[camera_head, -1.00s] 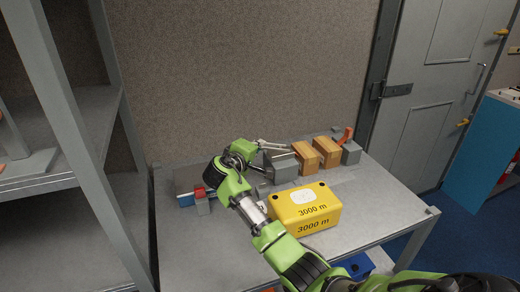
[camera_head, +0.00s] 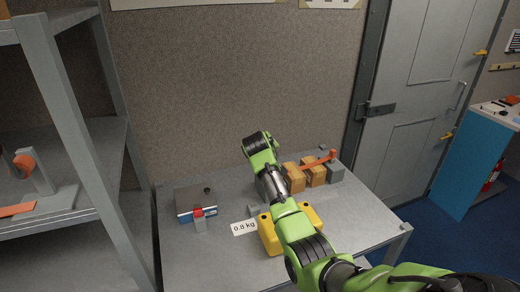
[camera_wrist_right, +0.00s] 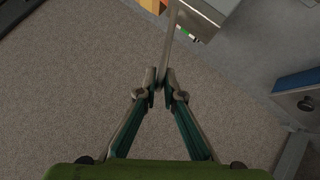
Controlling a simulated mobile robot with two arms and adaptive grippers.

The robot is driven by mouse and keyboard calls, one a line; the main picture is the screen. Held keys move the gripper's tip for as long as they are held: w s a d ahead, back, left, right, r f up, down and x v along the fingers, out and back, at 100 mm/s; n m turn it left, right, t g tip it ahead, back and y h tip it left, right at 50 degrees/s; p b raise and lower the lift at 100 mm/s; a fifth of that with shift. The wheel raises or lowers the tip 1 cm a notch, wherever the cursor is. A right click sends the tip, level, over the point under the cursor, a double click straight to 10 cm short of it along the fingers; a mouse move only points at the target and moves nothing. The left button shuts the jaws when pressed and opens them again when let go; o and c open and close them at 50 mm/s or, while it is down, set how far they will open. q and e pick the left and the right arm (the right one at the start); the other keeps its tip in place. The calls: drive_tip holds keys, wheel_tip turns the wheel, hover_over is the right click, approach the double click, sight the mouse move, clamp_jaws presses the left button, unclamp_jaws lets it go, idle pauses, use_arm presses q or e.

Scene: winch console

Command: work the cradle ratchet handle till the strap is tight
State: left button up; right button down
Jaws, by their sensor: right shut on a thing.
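My right arm reaches across the table, and its gripper is hidden behind the green wrist in the head view. In the right wrist view my right gripper (camera_wrist_right: 160,82) is shut on a thin grey bar, the ratchet handle (camera_wrist_right: 169,45). The handle runs up to a grey metal body (camera_wrist_right: 210,8). In the head view the grey ratchet block (camera_head: 262,188) is partly covered by my arm. Two wooden blocks (camera_head: 315,175) stand to its right, with an orange strap (camera_head: 318,163) over them towards a grey end block (camera_head: 333,173). I cannot tell the strap's tension. My left gripper is not in view.
A yellow case (camera_head: 268,237) lies partly under my arm, beside a white "0.8 kg" label (camera_head: 243,227). A grey shelf (camera_head: 85,150) borders the table.

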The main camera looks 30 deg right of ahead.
drive_tip(key=shift+s+d+r+p, duration=0.15)
drive_tip(key=shift+d+r+p, duration=0.15)
drive_tip(key=shift+d, duration=0.35)
drive_tip(key=shift+s+d+r+p, duration=0.1)
drive_tip(key=shift+d+r+p, duration=0.15)
drive_tip(key=shift+d, duration=0.35)
drive_tip(key=c, duration=2.2)
unclamp_jaws()
drive_tip(key=shift+d, duration=0.1)
drive_tip(key=shift+s+d+f, duration=0.1)
drive_tip(key=shift+s+a+r, duration=0.15)
drive_tip(key=shift+a+r, duration=0.05)
drive_tip(key=shift+a, duration=0.25)
drive_tip(key=v, duration=1.1)
drive_tip(key=shift+s, duration=0.15)
drive_tip(key=shift+d, duration=0.1)
